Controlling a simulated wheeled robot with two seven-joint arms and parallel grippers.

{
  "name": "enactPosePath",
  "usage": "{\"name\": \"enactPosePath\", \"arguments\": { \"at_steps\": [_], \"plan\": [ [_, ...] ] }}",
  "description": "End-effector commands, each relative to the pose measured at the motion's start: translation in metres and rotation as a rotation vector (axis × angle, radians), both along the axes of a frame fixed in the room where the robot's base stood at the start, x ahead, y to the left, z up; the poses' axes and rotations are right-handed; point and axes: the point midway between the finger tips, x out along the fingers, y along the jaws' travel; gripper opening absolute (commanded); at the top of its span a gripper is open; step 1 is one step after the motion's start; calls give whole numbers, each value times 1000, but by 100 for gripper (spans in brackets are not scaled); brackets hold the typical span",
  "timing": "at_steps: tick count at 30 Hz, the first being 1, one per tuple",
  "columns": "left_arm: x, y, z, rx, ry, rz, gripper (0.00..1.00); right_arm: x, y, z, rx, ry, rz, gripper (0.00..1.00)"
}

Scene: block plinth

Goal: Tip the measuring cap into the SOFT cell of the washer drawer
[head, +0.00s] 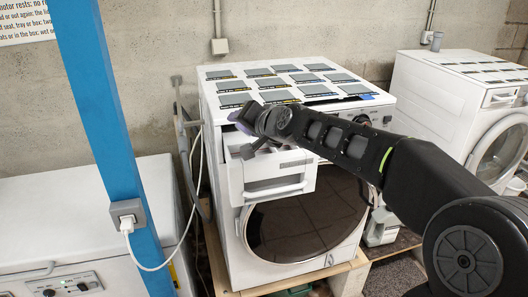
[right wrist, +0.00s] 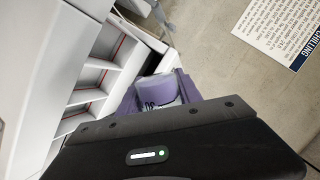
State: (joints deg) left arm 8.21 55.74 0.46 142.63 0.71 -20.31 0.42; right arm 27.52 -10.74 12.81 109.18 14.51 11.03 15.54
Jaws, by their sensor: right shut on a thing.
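The washer drawer (head: 270,182) is pulled out from the upper left front of the middle washer. In the right wrist view its open cells (right wrist: 98,78) lie to the left, parted by white walls with red lines. I cannot read which cell is SOFT. My right gripper (head: 240,122) is at the drawer's left side, above its top. It is shut on the measuring cap (right wrist: 158,92), a pale cup with a purple band or contents, between purple finger pads. The cap is beside the cells, not over them. Its tilt is unclear. My left gripper is not in view.
The middle washer's top (head: 215,90) carries several grey squares with labels. A blue post (head: 100,95) with a socket and white cable stands to the left. Another washer (head: 455,85) stands at right, and a white appliance (head: 60,215) at lower left.

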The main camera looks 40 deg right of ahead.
Motion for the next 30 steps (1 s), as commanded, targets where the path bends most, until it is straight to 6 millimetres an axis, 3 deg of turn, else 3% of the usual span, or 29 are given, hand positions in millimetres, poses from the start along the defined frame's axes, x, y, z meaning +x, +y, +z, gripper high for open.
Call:
{"name": "enactPosePath", "arguments": {
  "at_steps": [30],
  "plan": [
    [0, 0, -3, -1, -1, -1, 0, 0, 1, 3, 62, 3, 0, 2]
  ]
}}
